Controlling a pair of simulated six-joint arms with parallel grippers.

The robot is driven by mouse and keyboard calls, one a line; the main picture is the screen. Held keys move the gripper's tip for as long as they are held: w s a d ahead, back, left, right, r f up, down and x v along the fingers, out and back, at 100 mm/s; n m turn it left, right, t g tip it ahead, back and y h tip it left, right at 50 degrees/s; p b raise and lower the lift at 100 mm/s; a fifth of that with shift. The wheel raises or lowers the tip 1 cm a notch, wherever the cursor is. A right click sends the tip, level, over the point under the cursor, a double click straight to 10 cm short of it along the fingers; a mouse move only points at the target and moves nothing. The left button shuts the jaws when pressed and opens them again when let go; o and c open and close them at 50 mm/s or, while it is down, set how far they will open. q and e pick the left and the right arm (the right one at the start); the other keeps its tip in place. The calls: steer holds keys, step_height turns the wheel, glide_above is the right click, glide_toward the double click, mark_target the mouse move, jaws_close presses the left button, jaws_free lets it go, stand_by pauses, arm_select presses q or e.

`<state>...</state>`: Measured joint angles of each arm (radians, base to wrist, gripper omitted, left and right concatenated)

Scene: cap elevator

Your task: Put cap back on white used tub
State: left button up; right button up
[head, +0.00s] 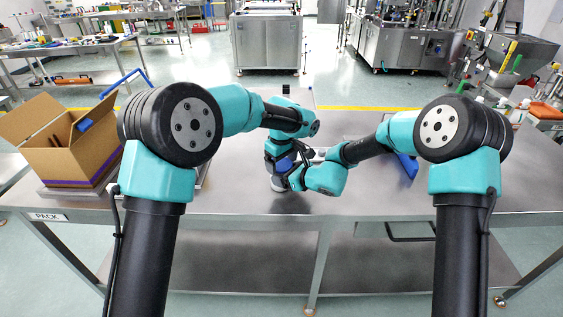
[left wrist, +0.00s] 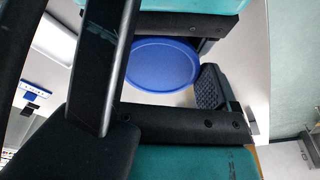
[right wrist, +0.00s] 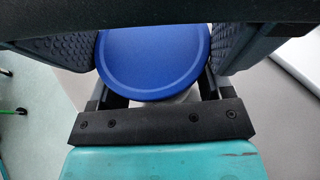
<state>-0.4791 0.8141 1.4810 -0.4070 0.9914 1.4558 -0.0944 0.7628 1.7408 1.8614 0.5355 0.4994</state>
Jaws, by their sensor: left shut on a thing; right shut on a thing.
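The blue cap (head: 283,163) is between my two grippers over the middle of the table. It shows as a flat blue disc in the left wrist view (left wrist: 162,65) and the right wrist view (right wrist: 153,62). The white tub (head: 278,184) stands under it, mostly hidden by the grippers; a pale bit shows below the cap in the right wrist view (right wrist: 186,97). My left gripper (head: 281,152) comes down from above and is shut on the cap. My right gripper (head: 292,178) reaches in from the right, lower, shut on the tub. Whether the cap is fully seated cannot be told.
An open cardboard box (head: 68,152) stands on the table's left end. A blue object (head: 407,166) lies to the right, partly behind my right arm. The steel table (head: 240,197) is clear in front of the tub. My two arms cross close together there.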

arm_select(q)
steer(key=shift+r, duration=0.4)
arm_select(e)
steer(key=shift+f, duration=0.1)
arm_select(q)
steer(key=shift+s+f, duration=0.1)
steer(key=shift+f, duration=1.05)
stand_by(1.6)
steer(key=o, duration=0.9)
steer(key=shift+a, duration=0.1)
arm_select(e)
steer(key=shift+r, duration=0.2)
arm_select(q)
steer(key=shift+r, duration=0.1)
steer(key=shift+r, duration=0.5)
steer(key=r, duration=0.7)
steer(key=shift+s+r, duration=0.2)
steer(key=shift+r, duration=0.15)
arm_select(e)
steer(key=shift+f, duration=0.15)
steer(key=o, duration=1.3)
